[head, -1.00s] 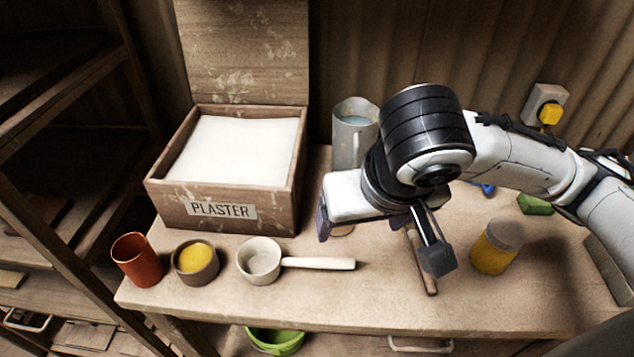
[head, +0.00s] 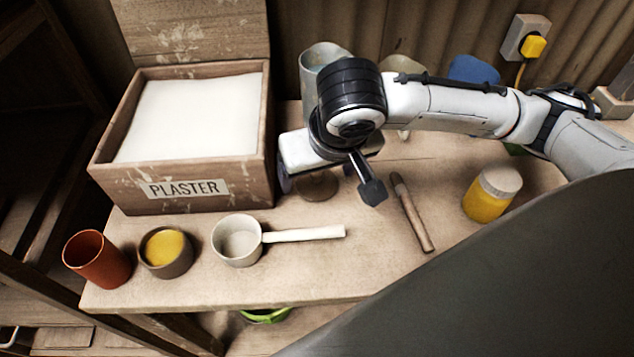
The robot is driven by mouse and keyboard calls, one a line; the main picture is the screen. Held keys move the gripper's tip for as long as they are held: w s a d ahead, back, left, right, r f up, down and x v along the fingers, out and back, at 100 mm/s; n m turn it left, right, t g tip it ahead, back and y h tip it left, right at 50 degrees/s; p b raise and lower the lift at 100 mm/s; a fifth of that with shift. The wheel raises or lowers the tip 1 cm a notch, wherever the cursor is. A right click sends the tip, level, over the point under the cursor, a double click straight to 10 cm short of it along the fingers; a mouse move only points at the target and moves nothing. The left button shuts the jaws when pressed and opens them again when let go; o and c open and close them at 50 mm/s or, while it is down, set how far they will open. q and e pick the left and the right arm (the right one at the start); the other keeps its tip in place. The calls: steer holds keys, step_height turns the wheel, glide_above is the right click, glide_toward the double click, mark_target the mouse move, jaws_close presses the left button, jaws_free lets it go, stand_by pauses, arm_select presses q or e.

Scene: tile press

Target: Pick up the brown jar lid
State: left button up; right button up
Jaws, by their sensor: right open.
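The brown jar lid (head: 318,188) is a small round brown disc lying flat on the bench, just right of the plaster box. The arm above it partly hides its back edge. My right gripper (head: 329,187) is open, with one finger to the left of the lid and the other to its right. It looks to be above the lid, and I cannot tell how high. Nothing is between its fingers. My left gripper does not show.
The plaster box (head: 228,189) stands left. In front are an orange cup (head: 98,262), a bowl of yellow powder (head: 166,254) and a ladle (head: 238,242). A grey jug (head: 312,62) stands behind.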

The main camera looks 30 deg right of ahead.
steer(key=shift+w+f, duration=0.2)
steer(key=shift+f, duration=0.15)
steer(key=c, duration=1.1)
steer(key=shift+c, duration=0.2)
steer(key=shift+r, duration=0.15)
